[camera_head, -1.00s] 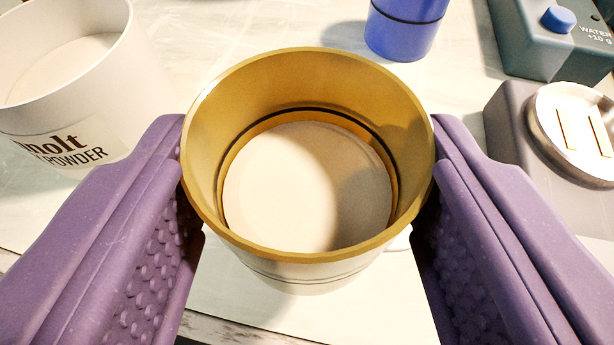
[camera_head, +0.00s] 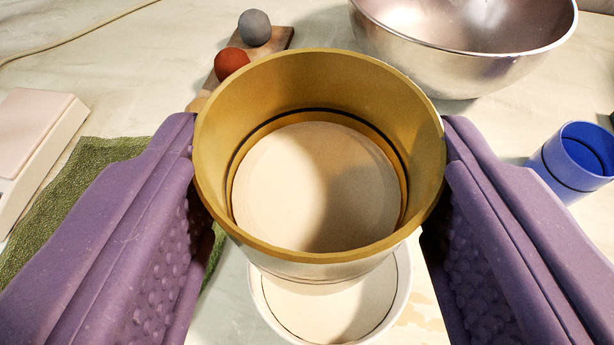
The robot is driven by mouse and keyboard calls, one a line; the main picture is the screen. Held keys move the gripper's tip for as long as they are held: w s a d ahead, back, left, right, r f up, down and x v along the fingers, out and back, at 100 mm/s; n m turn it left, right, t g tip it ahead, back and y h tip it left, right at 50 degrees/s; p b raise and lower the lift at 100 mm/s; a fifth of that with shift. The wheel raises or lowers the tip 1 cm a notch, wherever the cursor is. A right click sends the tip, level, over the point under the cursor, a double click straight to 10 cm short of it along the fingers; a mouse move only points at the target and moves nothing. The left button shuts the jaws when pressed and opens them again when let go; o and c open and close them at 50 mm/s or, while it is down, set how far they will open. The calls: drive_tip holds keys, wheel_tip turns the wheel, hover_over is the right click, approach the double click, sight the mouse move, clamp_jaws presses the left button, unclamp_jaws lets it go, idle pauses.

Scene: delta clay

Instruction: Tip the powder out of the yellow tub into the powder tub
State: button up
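My gripper (camera_head: 319,165) is shut on the yellow tub (camera_head: 412,112), with one purple finger on each side of its wall. The tub is upright or nearly so, and its open mouth faces the camera. Pale powder (camera_head: 318,185) lies in its bottom. A round white tub (camera_head: 405,285) shows below and in front of it, with pale powder inside. It looks like the powder tub, but its label is not in view. The yellow tub hides its far part and appears to be held above it.
A steel bowl (camera_head: 465,45) stands at the back right, and a blue cup (camera_head: 575,160) at the right. A grey ball (camera_head: 254,27) and a red ball (camera_head: 231,64) rest on a wooden board. A pale box (camera_head: 35,145) and a green cloth (camera_head: 75,190) lie left.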

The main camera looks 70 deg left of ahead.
sight(320, 294)
wheel_tip(320, 294, down, 5)
drive_tip(key=m+y+b, duration=0.1)
drive_tip(key=m, duration=0.2)
drive_tip(key=m+g+y+b, duration=0.1)
drive_tip(key=m+y, duration=0.1)
drive_tip(key=shift+s+a+f+m+g+y, duration=0.1)
drive_tip(key=shift+s+m+g+y, duration=0.05)
drive_tip(key=shift+m+g+y, duration=0.2)
drive_tip(key=shift+f+m+y+b, duration=0.5)
drive_tip(key=shift+m+y+b, duration=0.05)
drive_tip(key=shift+m+b, duration=0.55)
drive_tip(key=shift+s+a+r+m+y+p, duration=0.15)
drive_tip(key=shift+r+m+y+p, duration=0.15)
drive_tip(key=shift+m+p, duration=0.5)
drive_tip(key=m+t+y+p, duration=0.1)
drive_tip(key=m, duration=0.1)
drive_tip(key=f+m+t+p, duration=0.1)
drive_tip(key=m, duration=0.2)
drive_tip(key=shift+f+y, duration=0.1)
drive_tip(key=shift+y, duration=0.3)
